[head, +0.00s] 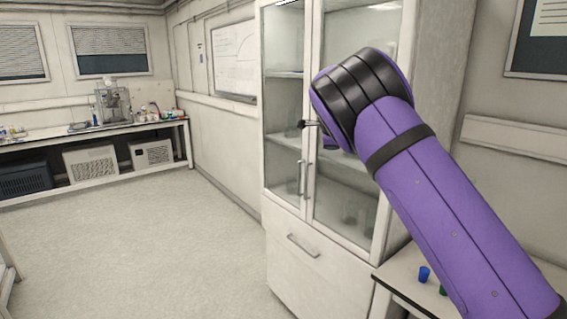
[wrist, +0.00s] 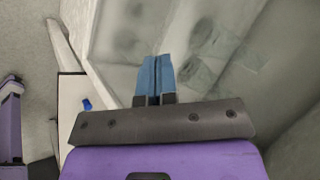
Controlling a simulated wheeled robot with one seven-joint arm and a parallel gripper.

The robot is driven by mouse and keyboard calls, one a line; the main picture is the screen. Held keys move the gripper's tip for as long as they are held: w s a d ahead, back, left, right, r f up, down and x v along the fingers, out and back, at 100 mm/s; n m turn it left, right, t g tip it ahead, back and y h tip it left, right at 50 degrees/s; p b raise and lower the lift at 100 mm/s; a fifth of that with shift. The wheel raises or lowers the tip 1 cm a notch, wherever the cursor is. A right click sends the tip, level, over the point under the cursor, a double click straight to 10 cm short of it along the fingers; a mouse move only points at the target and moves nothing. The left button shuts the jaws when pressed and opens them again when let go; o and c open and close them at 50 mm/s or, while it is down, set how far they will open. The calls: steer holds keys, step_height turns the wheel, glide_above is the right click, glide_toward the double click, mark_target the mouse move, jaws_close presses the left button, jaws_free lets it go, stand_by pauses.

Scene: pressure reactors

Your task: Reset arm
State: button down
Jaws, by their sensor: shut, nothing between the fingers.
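My gripper (wrist: 157,73) shows in the wrist view, with its two blue fingertips together and nothing between them. In the head view, my purple arm rises from the lower right and hides most of the gripper. Only a small dark part of the gripper (head: 307,124) sticks out left of the black joint. It is in front of the glass-door cabinet (head: 284,240). Whether it touches the cabinet I cannot tell.
A side table (head: 400,288) with a blue cup (head: 424,274) stands right of the cabinet, partly behind my arm. A long bench (head: 60,136) with lab equipment (head: 113,103) runs along the far wall. The floor (head: 150,240) at left is clear.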

steer(key=s+d+r+n+g+y, duration=0.15)
steer(key=s+d+r, duration=0.3)
steer(key=s, duration=0.45)
steer(key=s+d+r+n+y, duration=0.1)
steer(key=s+d+r+n, duration=0.3)
steer(key=s, duration=0.5)
steer(key=s+d+r+n+g+y, duration=0.1)
steer(key=s+d+r+n, duration=0.15)
steer(key=s+d, duration=0.45)
steer(key=s+a+f+n+h, duration=0.1)
steer(key=s+n, duration=0.5)
steer(key=s, duration=1.2)
steer(key=s+a+f+n, duration=0.1)
steer(key=s+n, duration=0.5)
steer(key=s, duration=1.2)
steer(key=shift+f+h, duration=0.35)
steer(key=shift+f, duration=0.25)
